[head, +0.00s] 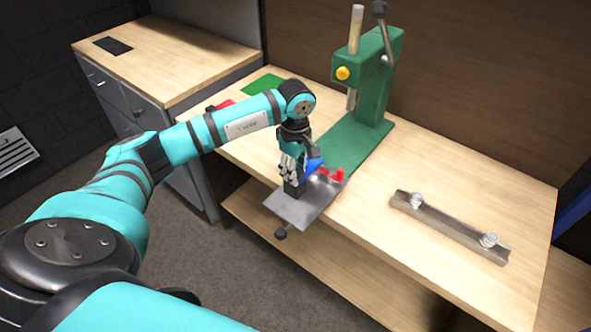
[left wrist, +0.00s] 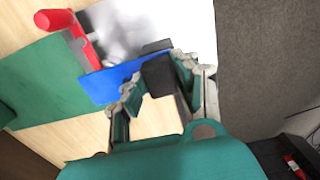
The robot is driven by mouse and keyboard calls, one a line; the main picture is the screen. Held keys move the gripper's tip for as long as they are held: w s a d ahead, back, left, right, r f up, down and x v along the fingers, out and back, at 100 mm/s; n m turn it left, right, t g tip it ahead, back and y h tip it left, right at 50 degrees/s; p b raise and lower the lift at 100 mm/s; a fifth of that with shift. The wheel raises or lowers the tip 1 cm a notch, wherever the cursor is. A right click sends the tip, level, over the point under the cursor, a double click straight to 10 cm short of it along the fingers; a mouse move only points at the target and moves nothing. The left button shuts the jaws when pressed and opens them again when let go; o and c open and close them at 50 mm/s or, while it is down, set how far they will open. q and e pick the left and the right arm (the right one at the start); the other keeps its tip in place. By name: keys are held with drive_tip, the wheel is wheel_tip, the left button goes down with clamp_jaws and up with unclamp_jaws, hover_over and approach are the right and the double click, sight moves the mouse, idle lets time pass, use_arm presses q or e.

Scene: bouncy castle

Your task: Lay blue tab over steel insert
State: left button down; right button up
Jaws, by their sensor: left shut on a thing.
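The blue tab (head: 315,165) is a flat blue piece beside my left gripper's fingers, and it also shows in the left wrist view (left wrist: 105,82). My left gripper (head: 292,180) points down over the steel plate, shut on a black block (left wrist: 158,75) at the tab's end. The block (head: 293,190) is low over the plate; I cannot tell whether it touches. The shiny steel plate (head: 305,207) lies at the table's front edge by a red fixture (head: 332,175). I cannot make out a separate steel insert. My right gripper is out of view.
A green press (head: 372,85) stands behind the plate on its green base (head: 355,145). A steel bar with two bolts (head: 450,228) lies to the right. A green mat (head: 262,84) lies at the back left. Bare tabletop lies between plate and bar.

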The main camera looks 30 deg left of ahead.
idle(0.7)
use_arm(q)
drive_tip(key=c, duration=0.9)
unclamp_jaws()
wheel_tip(320, 180, up, 12)
drive_tip(key=shift+r, duration=0.1)
